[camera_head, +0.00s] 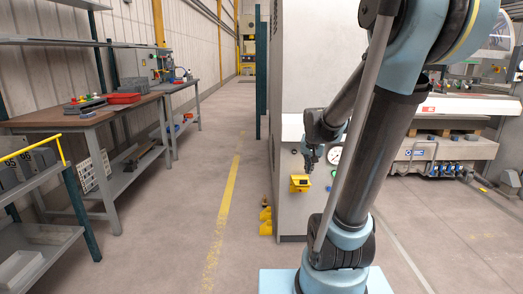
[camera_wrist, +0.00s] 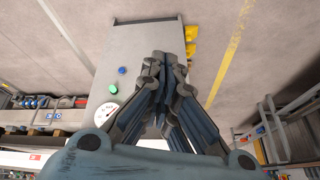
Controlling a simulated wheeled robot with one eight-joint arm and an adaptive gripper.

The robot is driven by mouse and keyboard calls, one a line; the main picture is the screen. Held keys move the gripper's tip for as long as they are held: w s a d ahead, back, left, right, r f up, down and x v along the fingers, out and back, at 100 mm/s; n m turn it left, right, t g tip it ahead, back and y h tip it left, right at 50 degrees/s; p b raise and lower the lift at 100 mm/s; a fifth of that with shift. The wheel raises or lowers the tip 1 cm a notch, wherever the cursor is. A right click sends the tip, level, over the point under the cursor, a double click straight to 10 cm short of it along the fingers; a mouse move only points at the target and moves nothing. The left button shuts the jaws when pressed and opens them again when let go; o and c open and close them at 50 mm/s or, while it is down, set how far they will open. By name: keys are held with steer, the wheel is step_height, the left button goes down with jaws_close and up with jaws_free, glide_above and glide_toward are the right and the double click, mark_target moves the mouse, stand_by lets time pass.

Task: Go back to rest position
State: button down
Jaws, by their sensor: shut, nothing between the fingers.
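My gripper (camera_head: 311,160) hangs in front of the grey machine cabinet (camera_head: 300,80) in the head view, pointing down just above a yellow box (camera_head: 300,183) on its front. I cannot tell whether it touches the box. In the wrist view my gripper (camera_wrist: 172,60) has its fingertips together with nothing between them. My arm crosses the right half of the head view.
A brown workbench (camera_head: 85,117) with a red tray (camera_head: 124,98) stands at the left, behind a shelf rack (camera_head: 30,250). A yellow floor line (camera_head: 225,210) runs along the clear aisle. A yellow pedal (camera_head: 265,222) sits at the cabinet's foot. Another machine (camera_head: 440,148) stands at the right.

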steer(key=s+f+n+g, duration=0.1)
steer(key=s+f+n, duration=0.1)
steer(key=s, duration=1)
steer(key=s+f+n+g, duration=0.2)
steer(key=s+f, duration=0.2)
steer(key=s, duration=0.8)
steer(key=shift+a+y, duration=0.2)
steer(key=shift+y, duration=0.1)
steer(key=shift+d, duration=0.15)
